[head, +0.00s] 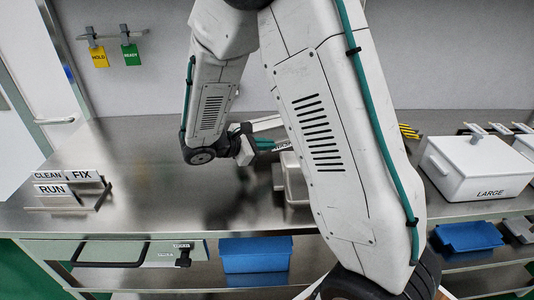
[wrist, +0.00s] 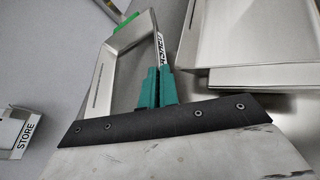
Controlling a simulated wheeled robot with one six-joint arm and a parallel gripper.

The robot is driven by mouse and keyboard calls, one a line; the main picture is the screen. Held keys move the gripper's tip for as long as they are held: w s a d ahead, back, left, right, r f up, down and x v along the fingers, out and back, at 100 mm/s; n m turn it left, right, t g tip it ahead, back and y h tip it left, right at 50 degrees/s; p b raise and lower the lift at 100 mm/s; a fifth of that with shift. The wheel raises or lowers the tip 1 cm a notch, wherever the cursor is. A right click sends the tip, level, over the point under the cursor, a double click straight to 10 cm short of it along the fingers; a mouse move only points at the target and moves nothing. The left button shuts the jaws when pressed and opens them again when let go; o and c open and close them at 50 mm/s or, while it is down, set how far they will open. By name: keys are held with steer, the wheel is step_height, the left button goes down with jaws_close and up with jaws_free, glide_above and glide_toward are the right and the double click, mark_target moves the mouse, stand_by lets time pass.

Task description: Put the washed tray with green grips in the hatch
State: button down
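The metal tray with a green grip (wrist: 118,68) is tilted on the left of the wrist view. One green grip (wrist: 125,25) shows at its far corner, and a lettered label is on its near wall. My gripper (wrist: 158,82) has its teal fingers close together on that labelled wall, shut on it. In the head view my gripper (head: 262,144) is above the steel counter, partly behind my arm. Only a pale part of the tray (head: 266,123) shows there, the rest being hidden by my arm. I cannot make out the hatch.
CLEAN, FIX and RUN signs (head: 65,188) stand left, and a LARGE box (head: 478,168) right.

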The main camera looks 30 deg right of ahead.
step_height(320, 180, down, 3)
steer(key=shift+f, duration=0.15)
steer(key=c, duration=2.1)
jaws_free()
steer(key=shift+f, duration=0.1)
steer(key=o, duration=0.4)
